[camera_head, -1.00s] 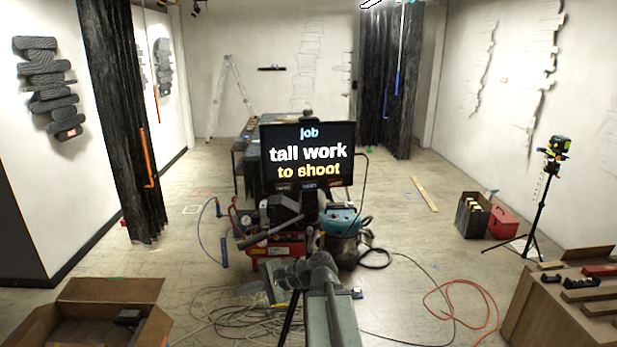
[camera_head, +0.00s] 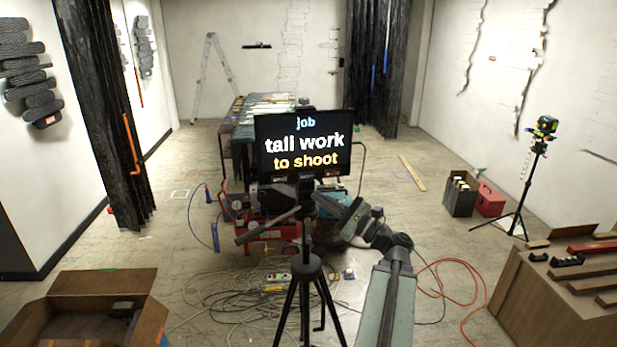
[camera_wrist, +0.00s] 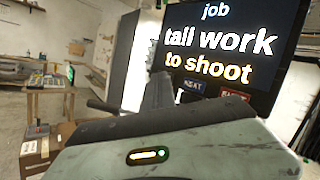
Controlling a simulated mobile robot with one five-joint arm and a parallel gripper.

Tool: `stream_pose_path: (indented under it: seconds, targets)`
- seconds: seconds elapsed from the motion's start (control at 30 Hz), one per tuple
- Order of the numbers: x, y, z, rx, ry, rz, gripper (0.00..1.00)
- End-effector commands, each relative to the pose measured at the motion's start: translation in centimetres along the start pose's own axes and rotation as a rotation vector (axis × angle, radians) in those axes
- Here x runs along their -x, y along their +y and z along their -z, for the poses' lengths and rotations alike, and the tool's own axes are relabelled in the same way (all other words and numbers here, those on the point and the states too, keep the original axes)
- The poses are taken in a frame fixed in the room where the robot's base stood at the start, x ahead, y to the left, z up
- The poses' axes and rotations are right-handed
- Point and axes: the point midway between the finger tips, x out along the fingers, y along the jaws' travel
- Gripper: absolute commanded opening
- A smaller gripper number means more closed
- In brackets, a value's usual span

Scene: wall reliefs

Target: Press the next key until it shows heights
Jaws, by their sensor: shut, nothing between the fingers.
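The dark screen (camera_head: 305,145) on a tripod stand reads "job", "tall work", "to shoot"; the same words show on the screen in the wrist view (camera_wrist: 228,42). A row of small keys sits along its lower edge. In the wrist view one dark key (camera_wrist: 193,86) appears to be labelled "next", and a reddish key (camera_wrist: 237,95) is to its right. My gripper (camera_head: 323,199) is just below the screen's lower edge, shut and empty. In the wrist view its dark fingers (camera_wrist: 158,85) point up left of the "next" key. I cannot see contact with any key.
A red compressor (camera_head: 265,235) and hoses stand behind the stand. Cables lie on the floor around the tripod legs (camera_head: 308,290). An open cardboard box (camera_head: 95,285) is at lower left, and a wooden crate (camera_head: 560,305) at lower right. A laser tripod (camera_head: 525,190) stands right.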

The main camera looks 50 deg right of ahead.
Motion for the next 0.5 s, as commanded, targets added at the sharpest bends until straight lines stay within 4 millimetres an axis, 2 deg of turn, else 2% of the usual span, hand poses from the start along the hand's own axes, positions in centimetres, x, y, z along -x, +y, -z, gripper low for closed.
stream_pose_path:
  seconds: [0.27, 0.5]
  targets:
    - [-1.1, -1.0, 0.9, 0.001, 0.0, -0.001, 0.0]
    - [-3.5, -2.8, 2.7, 0.001, 0.001, -0.001, 0.0]
